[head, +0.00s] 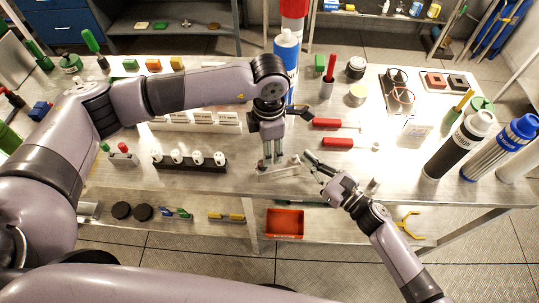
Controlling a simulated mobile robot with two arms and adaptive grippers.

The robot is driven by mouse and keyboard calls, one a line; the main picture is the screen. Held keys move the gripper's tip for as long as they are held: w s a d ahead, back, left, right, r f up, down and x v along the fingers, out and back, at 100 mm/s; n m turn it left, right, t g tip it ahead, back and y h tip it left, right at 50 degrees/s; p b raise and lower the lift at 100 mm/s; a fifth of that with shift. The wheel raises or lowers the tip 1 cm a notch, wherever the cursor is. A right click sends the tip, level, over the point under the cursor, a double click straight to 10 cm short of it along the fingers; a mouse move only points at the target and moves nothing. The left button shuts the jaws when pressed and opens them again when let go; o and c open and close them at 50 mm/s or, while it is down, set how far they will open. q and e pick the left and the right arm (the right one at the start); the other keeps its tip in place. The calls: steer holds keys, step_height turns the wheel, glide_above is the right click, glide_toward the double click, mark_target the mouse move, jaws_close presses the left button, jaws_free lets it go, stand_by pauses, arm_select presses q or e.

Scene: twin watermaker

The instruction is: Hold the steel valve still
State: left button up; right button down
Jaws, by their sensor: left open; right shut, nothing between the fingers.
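A small pale metal piece (284,171) lies on the bench near its front edge; it looks like the steel valve, but it is too small to be sure. My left gripper (273,161) points down just above it, with its fingers apart. I cannot tell whether the fingers touch the piece. My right gripper (318,163) is to the right of the piece, pointing up and left, shut and empty. Its fingertips are near the right end of the piece, and contact is unclear.
Two red-handled tools (338,143) lie behind my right gripper. A dark rack with white parts (190,163) stands left. A black bottle (458,147) and a blue-capped bottle (500,150) stand right. A blue bottle (286,50) stands behind. An orange bin (285,223) sits below the bench.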

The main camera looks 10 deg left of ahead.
arm_select(q)
step_height(320, 180, up, 6)
steer(key=shift+r, duration=0.25)
arm_select(e)
steer(key=c, duration=2.3)
jaws_free()
steer(key=o, duration=0.4)
